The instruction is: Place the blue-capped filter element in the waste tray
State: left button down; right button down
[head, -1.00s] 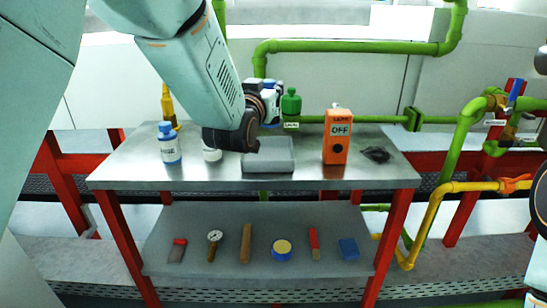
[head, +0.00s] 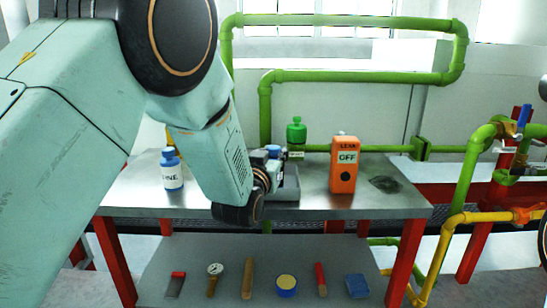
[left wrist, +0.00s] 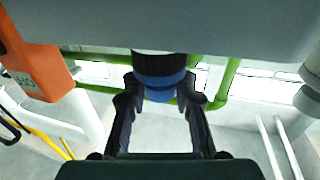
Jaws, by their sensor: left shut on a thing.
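The blue-capped filter element (left wrist: 160,82) sits between the fingers of my left gripper (left wrist: 162,92) in the left wrist view, blue end towards the camera and a dark band beyond it. In the head view my left gripper (head: 274,170) is at the grey tray (head: 287,195), which looks like the waste tray, and a bit of blue cap (head: 272,149) shows above it. My wrist hides the tray's left part. I cannot tell whether the element touches the tray. My right gripper is not in view.
A blue-capped bottle (head: 172,172) stands left on the metal table (head: 340,205). A green bottle (head: 296,135) is behind the tray; an orange box (head: 344,165) and a dark crumpled thing (head: 384,184) are to its right. Several tools lie on the lower shelf (head: 200,255).

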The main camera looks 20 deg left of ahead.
pick_arm(q)
jog(key=shift+w+a, duration=0.2)
jog(key=c, duration=1.5)
grip_release()
jog(key=shift+a+f, duration=0.1)
jog(key=shift+f, duration=0.05)
jog(key=o, duration=0.4)
jog(key=shift+s+d+r, duration=0.2)
jog(key=shift+s+r, duration=0.05)
jog(key=shift+r, duration=0.05)
jog(key=shift+o, duration=0.2)
jog(key=shift+w+a+f, duration=0.15)
jog(key=shift+w+f, duration=0.05)
jog(key=shift+f, duration=0.05)
jog(key=s+p, duration=0.2)
jog(key=s, duration=1)
jog(key=shift+d, duration=0.2)
jog(key=shift+s, duration=0.1)
